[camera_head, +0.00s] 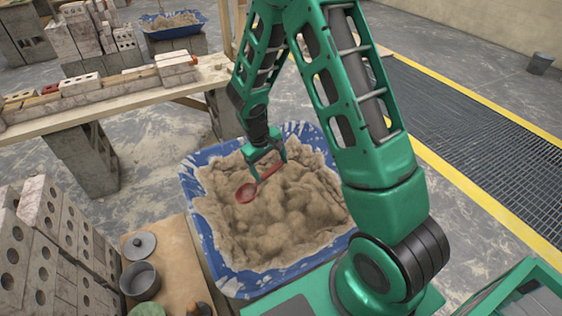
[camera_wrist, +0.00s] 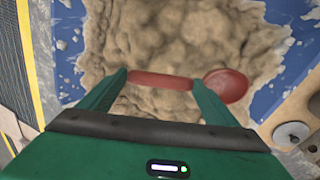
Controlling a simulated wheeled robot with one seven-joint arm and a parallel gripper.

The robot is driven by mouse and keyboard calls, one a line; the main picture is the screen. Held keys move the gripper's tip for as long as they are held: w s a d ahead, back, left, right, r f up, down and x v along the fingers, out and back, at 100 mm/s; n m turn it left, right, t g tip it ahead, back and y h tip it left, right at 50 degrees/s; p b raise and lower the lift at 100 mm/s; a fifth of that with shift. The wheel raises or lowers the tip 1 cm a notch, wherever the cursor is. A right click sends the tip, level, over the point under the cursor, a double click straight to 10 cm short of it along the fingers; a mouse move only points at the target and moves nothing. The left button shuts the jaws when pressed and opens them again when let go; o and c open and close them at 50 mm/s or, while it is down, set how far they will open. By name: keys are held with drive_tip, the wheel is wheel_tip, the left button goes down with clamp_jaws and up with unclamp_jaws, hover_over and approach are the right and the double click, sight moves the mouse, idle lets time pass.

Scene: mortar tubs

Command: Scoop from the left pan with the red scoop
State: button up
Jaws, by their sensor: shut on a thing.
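The red scoop (camera_head: 248,192) is in my gripper (camera_head: 264,165), over the sand-coloured mortar in the blue pan (camera_head: 190,190). My gripper is shut on the scoop's handle. In the wrist view the handle (camera_wrist: 160,81) spans between the two fingers of my gripper (camera_wrist: 160,88), and the round bowl (camera_wrist: 226,85) sticks out to the right. The bowl looks empty in the head view. I cannot tell whether it touches the mortar. The mortar (camera_head: 275,225) is lumpy and fills most of the pan. A second blue pan (camera_head: 178,32) with similar material stands far back.
A plank bench with bricks (camera_head: 100,88) stands at the back left. Stacked grey blocks (camera_head: 45,240) rise at the front left. A wooden board (camera_head: 170,245) beside the pan holds a grey pot (camera_head: 140,279) and a lid (camera_head: 139,245). A floor grating (camera_head: 470,120) lies right.

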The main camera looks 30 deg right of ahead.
sight(279, 164)
drive_tip(key=shift+s+d+f+n+t+h, duration=0.1)
drive_tip(key=shift+d+n+t+h, duration=0.6)
drive_tip(key=shift+n, duration=0.3)
drive_tip(key=shift+w+d+r+n+t+h, duration=0.1)
drive_tip(key=shift+d+r+n+t+h, duration=0.1)
drive_tip(key=shift+d+n+t+h, duration=0.2)
drive_tip(key=shift+w+d+r+n+t+h, duration=0.1)
drive_tip(key=shift+d+r+n+t+h, duration=0.15)
drive_tip(key=shift+d+n, duration=0.25)
drive_tip(key=shift+s+a+f, duration=0.55)
drive_tip(key=shift+a+f, duration=0.45)
drive_tip(key=shift+f, duration=8.6)
drive_tip(key=shift+s+a+y, duration=0.65)
drive_tip(key=shift+s+a, duration=1.05)
drive_tip(key=shift+a, duration=1.2)
wheel_tip(279, 164, up, 12)
drive_tip(key=d+g+y, duration=0.1)
drive_tip(key=g+y, duration=0.2)
drive_tip(key=y, duration=0.1)
drive_tip(key=shift+w+g+y, duration=0.35)
drive_tip(key=shift+w+y, duration=0.05)
drive_tip(key=shift+d+r, duration=0.1)
